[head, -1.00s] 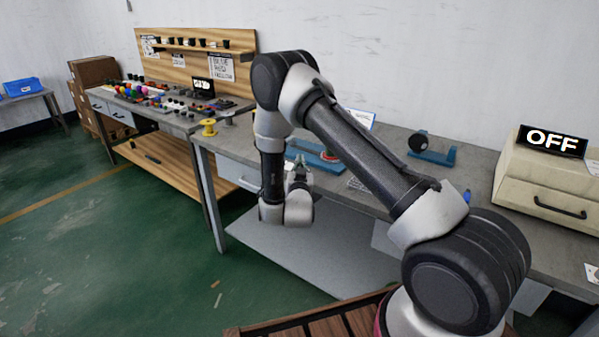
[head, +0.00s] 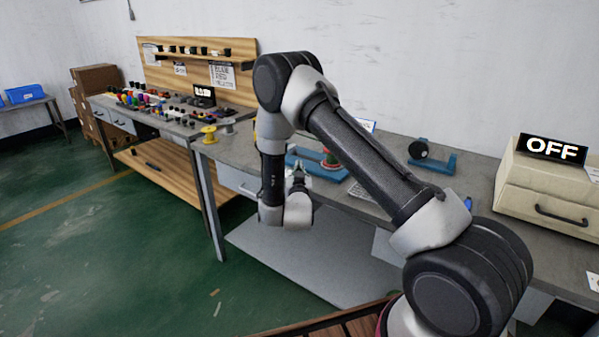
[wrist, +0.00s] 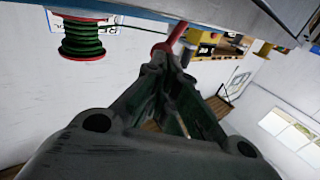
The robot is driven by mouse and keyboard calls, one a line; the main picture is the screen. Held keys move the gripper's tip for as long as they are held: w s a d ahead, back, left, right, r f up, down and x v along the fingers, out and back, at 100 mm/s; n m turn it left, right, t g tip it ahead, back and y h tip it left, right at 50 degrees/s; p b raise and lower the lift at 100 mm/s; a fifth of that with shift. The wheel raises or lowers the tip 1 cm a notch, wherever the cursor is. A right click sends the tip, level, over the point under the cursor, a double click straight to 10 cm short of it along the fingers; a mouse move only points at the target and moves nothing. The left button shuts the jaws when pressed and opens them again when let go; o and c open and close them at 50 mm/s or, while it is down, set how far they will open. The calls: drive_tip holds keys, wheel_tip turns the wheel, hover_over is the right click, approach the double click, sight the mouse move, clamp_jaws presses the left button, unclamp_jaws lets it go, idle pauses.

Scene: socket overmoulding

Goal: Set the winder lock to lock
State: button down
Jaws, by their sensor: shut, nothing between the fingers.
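The winder is a blue fixture (head: 307,158) on the grey bench, partly hidden behind my arm in the head view. It carries a spool with red flanges and green wire (head: 331,160). The spool (wrist: 83,38) hangs at the upper left of the tilted wrist view, below the blue-grey edge of the fixture (wrist: 140,8). A red lever-like part (wrist: 172,38), possibly the winder lock, shows right at my fingertips; I cannot tell whether they touch. My gripper (wrist: 160,62) is shut and empty, at the bench's front edge in the head view (head: 298,178). The lock's setting is unreadable.
A yellow spool (head: 209,134) stands at the bench's left end. A second blue stand with a black wheel (head: 419,150) is to the right. A beige drawer box (head: 548,190) bears an OFF sign (head: 553,148). A cluttered workbench (head: 180,125) stands at the back left.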

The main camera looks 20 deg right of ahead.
drive_tip(key=shift+w+a+r+n, duration=0.15)
drive_tip(key=shift+w+r+n, duration=0.05)
drive_tip(key=shift+n, duration=0.2)
drive_tip(key=w+n+g, duration=0.1)
drive_tip(key=a+r+n+g, duration=0.1)
drive_tip(key=shift+w+a+r+n+g, duration=0.1)
drive_tip(key=shift+w+a+n+g, duration=0.2)
drive_tip(key=shift+w, duration=0.1)
drive_tip(key=shift+w+a+n+g, duration=0.6)
drive_tip(key=shift+w+n+g, duration=0.25)
drive_tip(key=shift+n+g, duration=0.2)
drive_tip(key=shift+w+a, duration=0.15)
drive_tip(key=shift+w, duration=0.05)
drive_tip(key=shift+r, duration=0.75)
drive_tip(key=shift+s, duration=0.1)
